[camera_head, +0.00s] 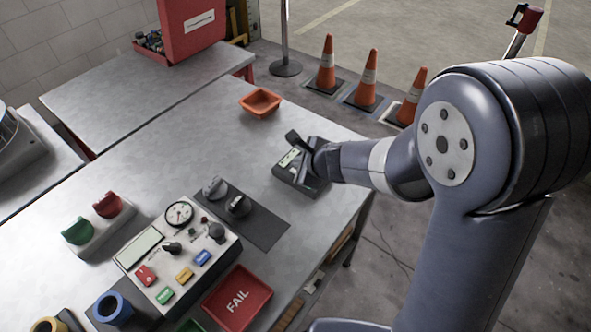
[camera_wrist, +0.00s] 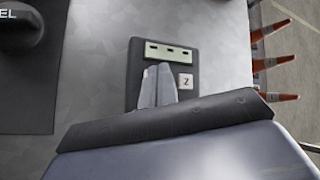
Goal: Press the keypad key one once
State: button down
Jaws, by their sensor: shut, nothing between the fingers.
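The keypad (camera_head: 283,168) is a small dark box with a pale green display, on the metal table toward its right edge. In the wrist view the keypad (camera_wrist: 136,58) shows its display at the top and a white key marked 2 (camera_wrist: 185,82). My gripper (camera_head: 303,158) is over the keypad, and its shut, empty fingers (camera_wrist: 158,72) cover the area left of key 2. Key one is not visible; the fingers and gripper body hide that part and the lower keypad. I cannot tell whether the fingertips touch a key.
A control box (camera_head: 190,243) with a dial and coloured buttons stands left of the keypad, beside a dark mat (camera_head: 262,232) with knobs. An orange tray (camera_head: 261,101) lies behind, and a red FAIL tray (camera_head: 237,298) in front. Traffic cones (camera_head: 367,80) stand on the floor beyond.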

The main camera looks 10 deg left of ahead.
jog(key=shift+f+b, duration=0.4)
jog(key=shift+b, duration=0.05)
dwell(0.6)
jog(key=shift+r, duration=0.15)
jog(key=shift+r+p, duration=0.65)
jog(key=shift+p, duration=0.05)
jog(key=shift+r, duration=0.15)
notch_tip(320, 180, up, 5)
jog(key=p, duration=0.4)
jog(key=shift+p, duration=0.35)
jog(key=shift+f, duration=0.3)
jog(key=shift+r+p, duration=2.1)
jog(key=shift+p, duration=0.1)
jog(key=shift+f, duration=0.15)
